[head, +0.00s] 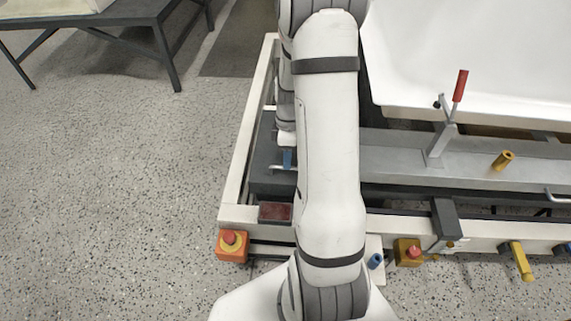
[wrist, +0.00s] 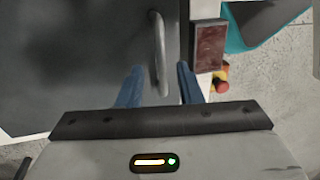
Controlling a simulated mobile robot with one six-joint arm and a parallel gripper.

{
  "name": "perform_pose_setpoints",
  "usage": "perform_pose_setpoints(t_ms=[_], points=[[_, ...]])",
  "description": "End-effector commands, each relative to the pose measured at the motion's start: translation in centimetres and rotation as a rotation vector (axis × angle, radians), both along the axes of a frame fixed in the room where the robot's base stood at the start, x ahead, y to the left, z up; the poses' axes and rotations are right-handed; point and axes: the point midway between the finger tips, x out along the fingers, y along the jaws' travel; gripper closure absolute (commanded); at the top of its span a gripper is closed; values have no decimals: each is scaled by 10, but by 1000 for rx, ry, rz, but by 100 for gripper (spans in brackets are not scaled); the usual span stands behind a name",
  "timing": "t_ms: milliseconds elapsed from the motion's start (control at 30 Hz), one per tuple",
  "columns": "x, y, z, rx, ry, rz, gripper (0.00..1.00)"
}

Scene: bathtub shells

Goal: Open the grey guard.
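The grey guard (wrist: 85,50) is a dark, flat panel that fills the left of the wrist view, with a curved metal bar handle (wrist: 160,45) near its right edge. My gripper (wrist: 160,86) has its blue fingers spread, one on each side of the handle, with a gap showing on both sides. It is open and holds nothing. In the head view the guard (head: 264,160) shows as a dark grey strip left of my arm. A blue fingertip shows near the handle there; my arm hides most of the gripper and guard.
A dark red panel (wrist: 209,46) and a red-yellow emergency button (wrist: 221,80) sit right of the guard. A red-handled lever clamp (head: 455,105) and a white tub shell (head: 475,50) stand right of my arm. The floor at left is clear up to a table (head: 100,15).

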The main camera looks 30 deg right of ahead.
Motion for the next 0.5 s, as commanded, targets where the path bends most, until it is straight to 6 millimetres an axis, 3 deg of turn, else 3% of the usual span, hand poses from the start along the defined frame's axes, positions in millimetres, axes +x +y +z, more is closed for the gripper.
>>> perform_pose_setpoints(t_ms=[133,433,500], points=[[-3,2,-15,1,1,0,67],[-3,2,-17,-1,-1,-2,67],[-3,2,-17,-1,-1,-2,72]])
